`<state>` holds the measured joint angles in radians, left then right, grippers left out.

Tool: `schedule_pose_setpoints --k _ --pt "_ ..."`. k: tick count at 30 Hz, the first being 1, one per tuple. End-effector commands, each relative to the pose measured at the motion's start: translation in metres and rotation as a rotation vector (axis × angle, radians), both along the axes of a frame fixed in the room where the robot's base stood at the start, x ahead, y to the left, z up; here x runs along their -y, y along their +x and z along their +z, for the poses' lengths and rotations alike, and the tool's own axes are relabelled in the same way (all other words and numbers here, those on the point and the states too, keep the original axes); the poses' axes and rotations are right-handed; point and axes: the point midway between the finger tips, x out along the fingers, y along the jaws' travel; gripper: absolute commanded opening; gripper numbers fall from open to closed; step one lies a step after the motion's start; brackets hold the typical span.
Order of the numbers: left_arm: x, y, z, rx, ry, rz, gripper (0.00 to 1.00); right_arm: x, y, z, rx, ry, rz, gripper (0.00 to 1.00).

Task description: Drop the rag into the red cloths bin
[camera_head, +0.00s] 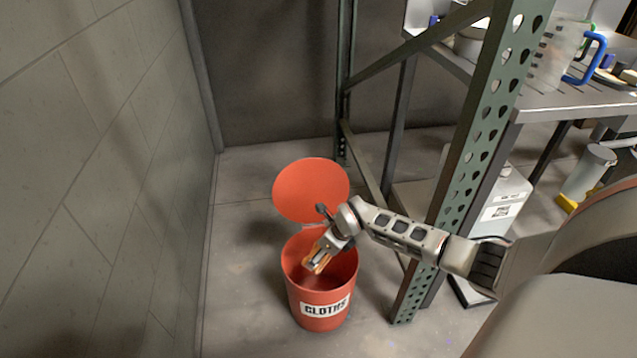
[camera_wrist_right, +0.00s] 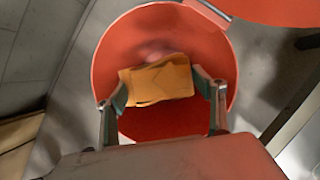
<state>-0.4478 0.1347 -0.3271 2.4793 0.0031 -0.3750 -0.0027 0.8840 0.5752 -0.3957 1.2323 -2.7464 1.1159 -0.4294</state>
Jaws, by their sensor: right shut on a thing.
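The red cloths bin (camera_head: 322,312) stands on the floor with a "CLOTHS" label on its front. Its round red lid (camera_head: 311,190) is open, tilted up at the back. My right gripper (camera_head: 316,262) is over the bin's mouth, pointing down into it. It is shut on the orange rag (camera_head: 318,260). In the right wrist view the rag (camera_wrist_right: 158,82) sits between the two fingers (camera_wrist_right: 160,92), with the red inside of the bin (camera_wrist_right: 165,125) around and below it. My left gripper is not in view.
A green perforated rack post (camera_head: 480,140) stands close to the right of the bin, beside my right arm. A metal shelf (camera_head: 560,103) holds a clear jug with a blue handle (camera_head: 590,58). A grey wall (camera_head: 90,180) is on the left, with free floor between it and the bin.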

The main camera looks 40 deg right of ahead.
Motion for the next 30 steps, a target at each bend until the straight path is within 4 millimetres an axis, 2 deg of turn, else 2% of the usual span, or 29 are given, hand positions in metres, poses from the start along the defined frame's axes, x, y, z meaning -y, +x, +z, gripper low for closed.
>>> schedule_pose_setpoints --k 11,12,14,15,30 --pt "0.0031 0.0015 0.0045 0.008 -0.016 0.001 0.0 0.0003 0.0014 -0.0018 0.003 -0.001 0.001 0.49" --pt "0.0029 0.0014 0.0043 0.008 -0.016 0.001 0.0 0.0002 0.0013 -0.002 0.003 -0.001 0.001 0.71" --pt "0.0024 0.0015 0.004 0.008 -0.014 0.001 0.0 0.0002 0.0012 -0.002 0.003 -0.001 0.001 0.85" --pt "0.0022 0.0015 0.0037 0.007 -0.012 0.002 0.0 0.0002 0.0011 -0.0022 0.003 -0.001 0.001 0.88" --pt "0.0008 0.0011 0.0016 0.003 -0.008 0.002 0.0 0.0004 0.0006 -0.0027 0.002 -0.001 0.001 0.88"
